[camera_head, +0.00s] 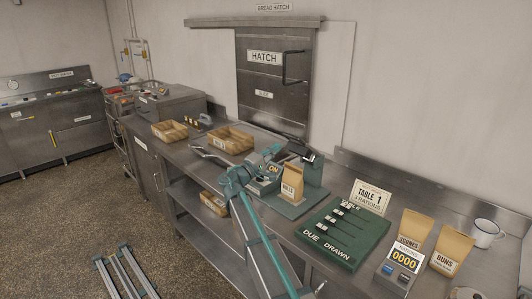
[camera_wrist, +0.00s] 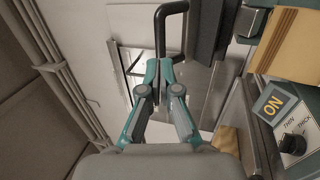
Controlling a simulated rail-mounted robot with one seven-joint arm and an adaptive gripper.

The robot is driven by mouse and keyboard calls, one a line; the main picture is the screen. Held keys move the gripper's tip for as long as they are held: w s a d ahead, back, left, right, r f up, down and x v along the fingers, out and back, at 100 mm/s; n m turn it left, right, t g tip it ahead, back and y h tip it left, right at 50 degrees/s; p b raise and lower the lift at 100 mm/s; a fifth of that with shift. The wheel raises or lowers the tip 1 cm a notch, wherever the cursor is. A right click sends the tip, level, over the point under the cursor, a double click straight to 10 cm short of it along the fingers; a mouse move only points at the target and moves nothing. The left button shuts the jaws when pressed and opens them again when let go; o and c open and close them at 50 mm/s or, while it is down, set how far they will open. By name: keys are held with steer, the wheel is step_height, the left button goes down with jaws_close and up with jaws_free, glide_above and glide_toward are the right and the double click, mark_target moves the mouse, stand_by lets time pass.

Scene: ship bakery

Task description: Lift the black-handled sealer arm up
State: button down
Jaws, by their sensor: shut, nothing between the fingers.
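In the head view my gripper (camera_head: 271,153) is beside the sealer, partly hidden.
A paper bag (camera_head: 292,183) stands at the sealer. A green "DUE DRAWN" board (camera_head: 345,244), card (camera_head: 371,197), more bags (camera_head: 452,249) and a mug (camera_head: 485,233) stand right. The metal hatch (camera_head: 266,80) has a black handle (camera_head: 287,67).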

mark_target(290, 137)
steer(key=p+x, duration=0.1)
steer(key=x, duration=0.3)
steer(key=shift+w+d+r+p, duration=0.1)
steer(key=shift+r+p, duration=0.05)
steer(key=shift+p, duration=0.2)
steer(key=shift+w+d, duration=0.4)
steer(key=shift+d, duration=0.15)
steer(key=shift+r, duration=0.1)
